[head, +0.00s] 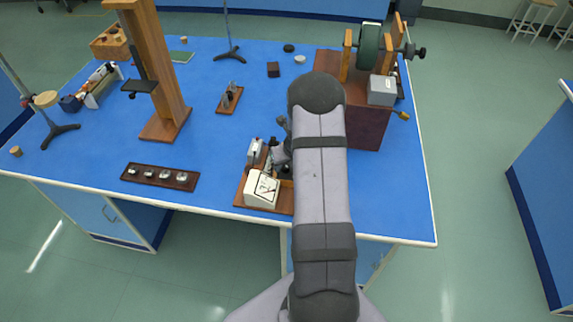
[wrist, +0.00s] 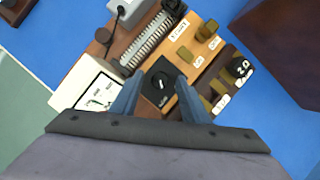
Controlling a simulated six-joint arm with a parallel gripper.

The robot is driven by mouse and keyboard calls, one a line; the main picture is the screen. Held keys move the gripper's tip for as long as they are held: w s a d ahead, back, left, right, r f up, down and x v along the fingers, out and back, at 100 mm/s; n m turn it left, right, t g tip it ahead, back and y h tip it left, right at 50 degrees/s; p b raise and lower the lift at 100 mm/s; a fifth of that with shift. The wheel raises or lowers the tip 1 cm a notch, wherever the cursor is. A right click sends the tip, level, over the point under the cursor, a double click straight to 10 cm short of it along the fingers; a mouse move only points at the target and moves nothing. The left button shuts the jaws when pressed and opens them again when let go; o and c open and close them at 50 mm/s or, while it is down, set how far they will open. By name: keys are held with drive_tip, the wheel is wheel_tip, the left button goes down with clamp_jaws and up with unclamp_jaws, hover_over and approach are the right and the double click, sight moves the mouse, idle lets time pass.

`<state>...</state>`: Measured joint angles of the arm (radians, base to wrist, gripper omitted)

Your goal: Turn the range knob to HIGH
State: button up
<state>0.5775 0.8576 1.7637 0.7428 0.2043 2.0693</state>
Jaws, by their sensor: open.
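My gripper (wrist: 159,88) is open, with one blue-grey finger on each side of the knob. I cannot tell whether the fingers touch it. In the head view my arm hides most of the panel and the knob. A white meter box (head: 262,190) stands at its left; its dial (wrist: 98,92) shows in the wrist view.
Brass terminals (wrist: 186,54) with white labels and a coil (wrist: 147,40) lie close beyond the knob. A dark wooden box apparatus with a wheel (head: 369,46) stands behind at the right. A wooden stand (head: 160,70) is at the left. Blue bench top is free at the right.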

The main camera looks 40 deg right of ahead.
drive_tip(key=shift+f, duration=0.2)
clamp_jaws()
